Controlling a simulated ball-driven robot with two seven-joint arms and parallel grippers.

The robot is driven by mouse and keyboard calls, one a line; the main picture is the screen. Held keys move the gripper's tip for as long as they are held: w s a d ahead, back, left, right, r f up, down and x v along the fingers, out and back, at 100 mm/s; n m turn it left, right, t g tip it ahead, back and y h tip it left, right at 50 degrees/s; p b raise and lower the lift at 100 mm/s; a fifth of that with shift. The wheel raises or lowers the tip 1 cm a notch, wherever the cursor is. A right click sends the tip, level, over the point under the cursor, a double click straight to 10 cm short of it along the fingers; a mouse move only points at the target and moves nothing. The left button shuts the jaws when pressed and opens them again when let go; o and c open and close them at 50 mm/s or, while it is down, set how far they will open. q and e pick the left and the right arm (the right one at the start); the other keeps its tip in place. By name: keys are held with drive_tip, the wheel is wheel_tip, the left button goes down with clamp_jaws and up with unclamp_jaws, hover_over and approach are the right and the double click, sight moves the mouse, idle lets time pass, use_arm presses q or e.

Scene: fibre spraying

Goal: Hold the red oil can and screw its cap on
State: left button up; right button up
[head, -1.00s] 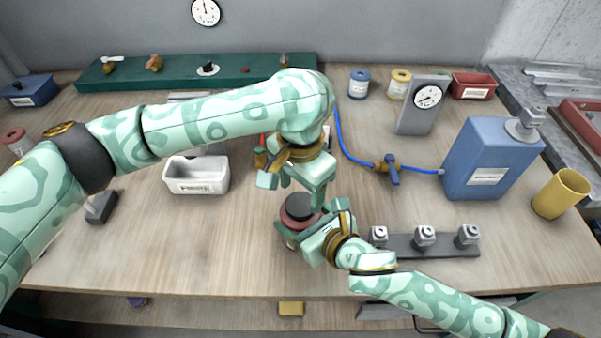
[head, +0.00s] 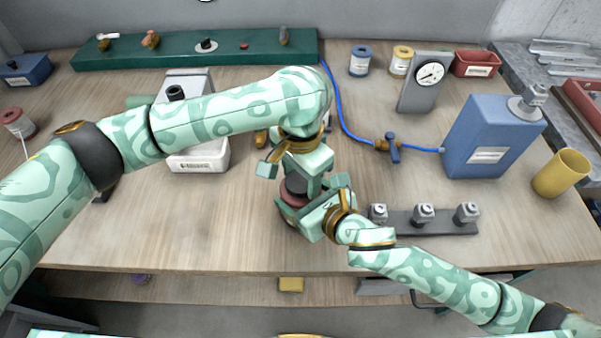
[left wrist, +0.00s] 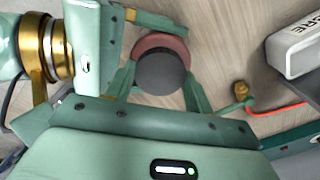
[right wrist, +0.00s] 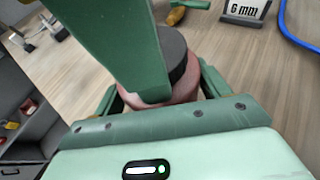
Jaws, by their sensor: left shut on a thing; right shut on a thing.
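The red oil can (head: 290,207) stands near the front middle of the table, partly hidden by my grippers. Its dark cap (head: 296,184) sits on top; the left wrist view shows this cap (left wrist: 160,72) over the red rim (left wrist: 158,42). I cannot tell how tightly it sits. My left gripper (head: 298,180) comes from above and is shut on the cap, one finger at each side. My right gripper (head: 304,206) comes from the right, low, and is shut on the can body; the right wrist view shows the body (right wrist: 172,97) between its fingers.
A dark strip with several grey fittings (head: 424,213) lies just right of the can. A white bin (head: 200,157) is behind left, partly under my left arm. A blue canister (head: 490,135) with hose and valve (head: 392,150) stands right. The front table area is clear.

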use_arm(q)
drive_tip(key=m, duration=0.4)
drive_tip(key=shift+w+m, duration=0.1)
drive_tip(key=shift+m, duration=0.2)
drive_tip(key=m, duration=1.6)
drive_tip(key=o, duration=1.1)
drive_tip(key=shift+o, duration=0.2)
wheel_tip(320, 180, up, 12)
